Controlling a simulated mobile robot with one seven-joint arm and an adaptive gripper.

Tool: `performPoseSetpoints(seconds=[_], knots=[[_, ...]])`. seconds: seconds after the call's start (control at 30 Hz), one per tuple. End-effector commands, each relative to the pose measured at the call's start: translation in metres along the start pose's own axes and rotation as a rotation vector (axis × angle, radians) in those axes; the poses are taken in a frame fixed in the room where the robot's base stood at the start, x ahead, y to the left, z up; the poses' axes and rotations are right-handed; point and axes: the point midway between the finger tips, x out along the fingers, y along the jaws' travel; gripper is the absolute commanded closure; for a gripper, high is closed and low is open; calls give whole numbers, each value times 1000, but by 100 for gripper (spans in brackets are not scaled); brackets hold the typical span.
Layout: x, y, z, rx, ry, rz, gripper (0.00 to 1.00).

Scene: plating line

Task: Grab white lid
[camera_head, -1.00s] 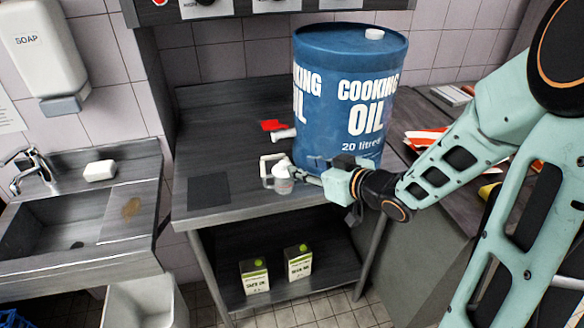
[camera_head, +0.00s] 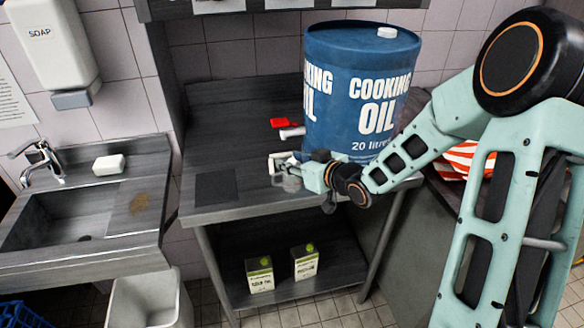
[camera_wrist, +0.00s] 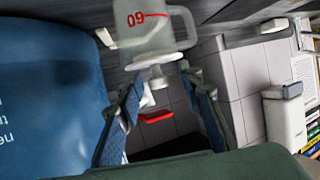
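A translucent jug with red markings (camera_wrist: 146,28) shows upside down at the top of the wrist view. A white lid with a small knob (camera_wrist: 156,68) appears at its mouth. My gripper (camera_wrist: 160,77) is open, with one finger on each side of the knob and visible space between them. In the head view, my gripper (camera_head: 303,177) is beside the small jug (camera_head: 277,165) at the table's front, left of the drum. It partly hides the jug and the lid there. I cannot tell whether a finger touches the lid.
A large blue cooking oil drum (camera_head: 352,90) with a white cap (camera_head: 387,32) stands close to my gripper. A red object (camera_head: 284,122) and a white tap-like piece (camera_head: 292,133) lie behind. A dark square (camera_head: 216,187) marks the otherwise clear table at left.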

Motion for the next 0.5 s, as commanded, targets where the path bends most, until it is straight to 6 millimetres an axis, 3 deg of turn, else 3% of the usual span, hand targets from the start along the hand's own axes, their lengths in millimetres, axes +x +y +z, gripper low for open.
performPoseSetpoints(seconds=[0.13, 0.37, 0.5], knots=[[0, 0, 0, 0, 0, 0, 67], [0, 0, 0, 0, 0, 0, 92], [0, 0, 0, 0, 0, 0, 95]])
